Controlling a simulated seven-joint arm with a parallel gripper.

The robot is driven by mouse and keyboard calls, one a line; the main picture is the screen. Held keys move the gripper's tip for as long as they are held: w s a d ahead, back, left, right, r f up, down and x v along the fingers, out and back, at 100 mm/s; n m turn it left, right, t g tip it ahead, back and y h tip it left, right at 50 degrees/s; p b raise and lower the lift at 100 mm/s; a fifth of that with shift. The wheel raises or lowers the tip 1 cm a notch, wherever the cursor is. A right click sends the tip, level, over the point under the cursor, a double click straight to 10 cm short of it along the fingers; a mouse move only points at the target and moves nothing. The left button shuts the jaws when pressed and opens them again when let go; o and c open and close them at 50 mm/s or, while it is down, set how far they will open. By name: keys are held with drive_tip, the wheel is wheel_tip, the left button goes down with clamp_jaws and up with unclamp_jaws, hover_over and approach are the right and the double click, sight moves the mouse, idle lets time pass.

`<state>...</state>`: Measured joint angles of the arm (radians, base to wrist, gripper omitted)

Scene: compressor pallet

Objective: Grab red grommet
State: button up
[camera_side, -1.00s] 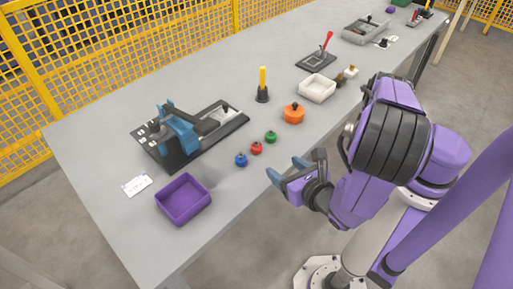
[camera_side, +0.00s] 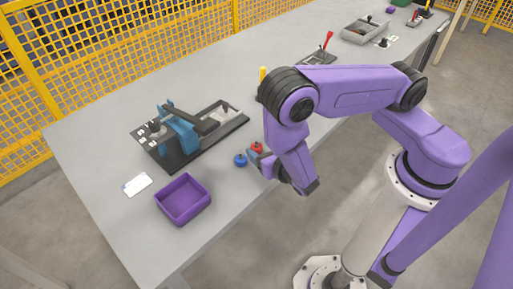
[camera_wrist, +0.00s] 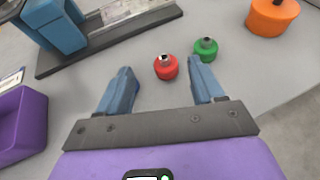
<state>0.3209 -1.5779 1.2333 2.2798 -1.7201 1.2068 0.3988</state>
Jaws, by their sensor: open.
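The red grommet (camera_wrist: 166,67) is a small round part with a metal top, standing on the grey table. My gripper is open and empty. In the side view the red grommet (camera_side: 257,146) shows just beyond my gripper (camera_side: 256,157), partly hidden by it. The green grommet (camera_wrist: 206,49) stands to the right of the red one. The blue grommet (camera_side: 240,160) stands to the left in the side view.
A purple bin (camera_side: 183,199) is near the table's left front. A black fixture with a blue clamp (camera_side: 178,130) lies behind the grommets. An orange knob-like part (camera_wrist: 272,15) is at the right in the wrist view. A white card (camera_side: 137,185) lies by the bin.

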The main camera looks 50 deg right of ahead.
sight(256, 143)
drive_tip(key=x, duration=0.4)
drive_tip(key=shift+d+f, duration=0.1)
drive_tip(key=shift+d, duration=0.25)
drive_tip(key=c, duration=1.1)
